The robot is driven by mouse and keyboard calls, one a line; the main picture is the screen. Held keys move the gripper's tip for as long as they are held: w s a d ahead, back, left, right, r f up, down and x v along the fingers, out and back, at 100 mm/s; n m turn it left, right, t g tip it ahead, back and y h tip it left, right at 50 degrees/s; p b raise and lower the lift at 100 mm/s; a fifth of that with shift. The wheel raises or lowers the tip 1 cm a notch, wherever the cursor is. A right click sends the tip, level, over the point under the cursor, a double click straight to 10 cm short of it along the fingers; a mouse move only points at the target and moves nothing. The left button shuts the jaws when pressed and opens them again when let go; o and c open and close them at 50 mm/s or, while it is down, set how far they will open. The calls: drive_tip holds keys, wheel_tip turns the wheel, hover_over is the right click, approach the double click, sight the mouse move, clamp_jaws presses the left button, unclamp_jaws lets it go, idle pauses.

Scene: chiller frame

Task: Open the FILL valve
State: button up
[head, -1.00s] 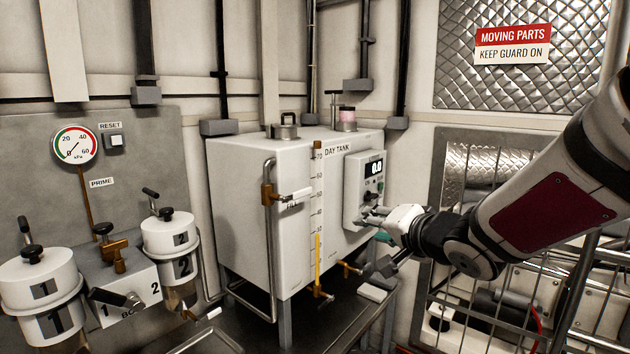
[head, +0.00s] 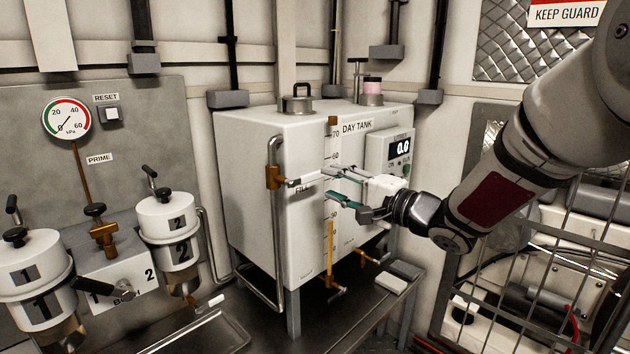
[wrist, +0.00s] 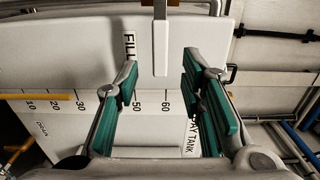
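The FILL valve is a brass body (head: 273,177) on a grey pipe at the day tank's left front edge. Its white lever (head: 308,181) points sideways to the right, across the tank face, above the FILL label (head: 302,190). My gripper (head: 338,184) is open and empty, just right of the lever's free end, its green-padded fingers one above the other. In the wrist view, the lever (wrist: 160,45) comes down from the top and its end shows between the parted fingers (wrist: 160,68), touching neither. The depth between them is hard to tell.
The day tank (head: 255,140) has a digital display box (head: 400,150) close to my gripper and a yellow level gauge (head: 330,250) below it. Filter canisters (head: 168,225) stand left. A guard cage (head: 520,290) is at right.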

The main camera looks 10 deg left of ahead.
sight(316, 177)
drive_tip(key=b+x, duration=0.1)
drive_tip(key=x, duration=0.5)
drive_tip(key=shift+w+a, duration=0.2)
drive_tip(key=shift+a, duration=0.15)
clamp_jaws()
